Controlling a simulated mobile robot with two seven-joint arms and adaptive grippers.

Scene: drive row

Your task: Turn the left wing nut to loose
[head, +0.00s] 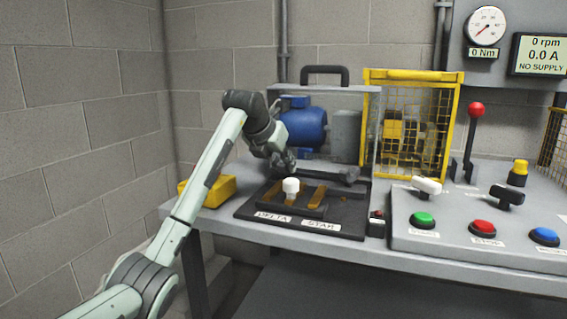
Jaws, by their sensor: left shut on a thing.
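My left gripper (286,165) reaches in from the left, its fingers pointing down at the front left of the clear cover. It is shut on the left wing nut, which the fingers hide, so its angle cannot be told. The clear cover (340,103) with a black handle (324,70) stands over a blue motor (303,127) and a grey block (346,136). A dark fitting (346,175) shows at the cover's front right foot. My right gripper is not in view.
A black board with a white knob (291,186) and DELTA and STAR labels lies just in front of the gripper. A yellow box (207,190) is left of it. A yellow mesh guard (432,120) and a button panel (455,215) are on the right. A wall is close at left.

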